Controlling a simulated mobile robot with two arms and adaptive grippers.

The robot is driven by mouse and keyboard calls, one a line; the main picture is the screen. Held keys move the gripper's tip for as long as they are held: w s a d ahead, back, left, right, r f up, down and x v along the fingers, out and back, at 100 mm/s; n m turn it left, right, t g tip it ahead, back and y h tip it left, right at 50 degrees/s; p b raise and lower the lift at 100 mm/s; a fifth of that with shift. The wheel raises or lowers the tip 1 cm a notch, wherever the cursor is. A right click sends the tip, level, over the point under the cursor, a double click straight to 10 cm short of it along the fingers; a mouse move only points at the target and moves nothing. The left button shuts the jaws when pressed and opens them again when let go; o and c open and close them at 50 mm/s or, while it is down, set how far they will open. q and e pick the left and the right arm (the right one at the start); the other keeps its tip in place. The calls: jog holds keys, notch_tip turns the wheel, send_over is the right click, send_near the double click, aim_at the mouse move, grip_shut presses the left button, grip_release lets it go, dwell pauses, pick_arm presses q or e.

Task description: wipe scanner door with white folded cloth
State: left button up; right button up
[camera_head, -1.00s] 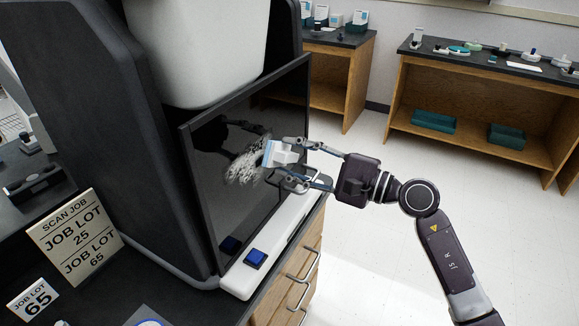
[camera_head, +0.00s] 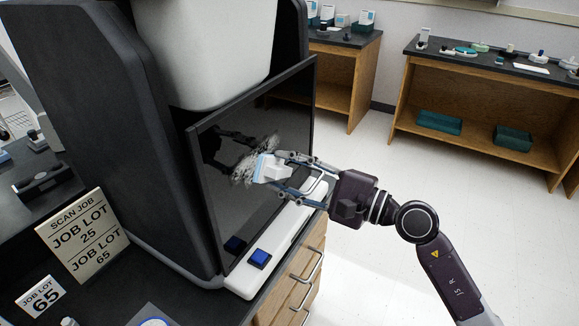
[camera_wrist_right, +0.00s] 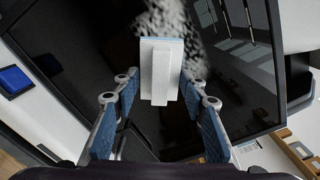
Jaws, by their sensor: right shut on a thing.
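The scanner door (camera_head: 285,120) is a glossy black upright panel with a dark frame, left of centre in the head view. A grey-white speckled smudge (camera_head: 243,172) is on its glass, partly hidden by the cloth. My right gripper (camera_head: 281,171) is shut on the white folded cloth (camera_head: 270,168), a small white block with a pale blue face towards the door. In the right wrist view the cloth (camera_wrist_right: 161,75) sits between the fingers, its far edge over the smudge (camera_wrist_right: 172,20). It is at or very near the glass; I cannot tell contact exactly. My left gripper is not in view.
A white ledge with a blue button (camera_head: 258,258) runs below the door, above wooden drawers with metal handles (camera_head: 307,268). Job lot signs (camera_head: 83,235) stand on the dark counter at left. Benches with small items (camera_head: 490,60) stand at the back. The floor at right is clear.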

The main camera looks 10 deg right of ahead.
aim_at(261, 182)
jog(key=shift+s+a+r+p, duration=0.1)
jog(key=shift+s+a+p, duration=0.1)
jog(key=shift+s+a, duration=0.3)
jog(key=shift+s+a+p, duration=0.2)
jog(key=shift+s+a, duration=0.1)
jog(key=shift+s, duration=0.35)
jog(key=shift+s+a+r+p, duration=0.1)
jog(key=shift+s+a+p, duration=0.6)
jog(key=shift+s, duration=0.2)
jog(key=shift+s+a+p, duration=0.3)
jog(key=shift+s+a, duration=0.2)
jog(key=shift+s, duration=0.15)
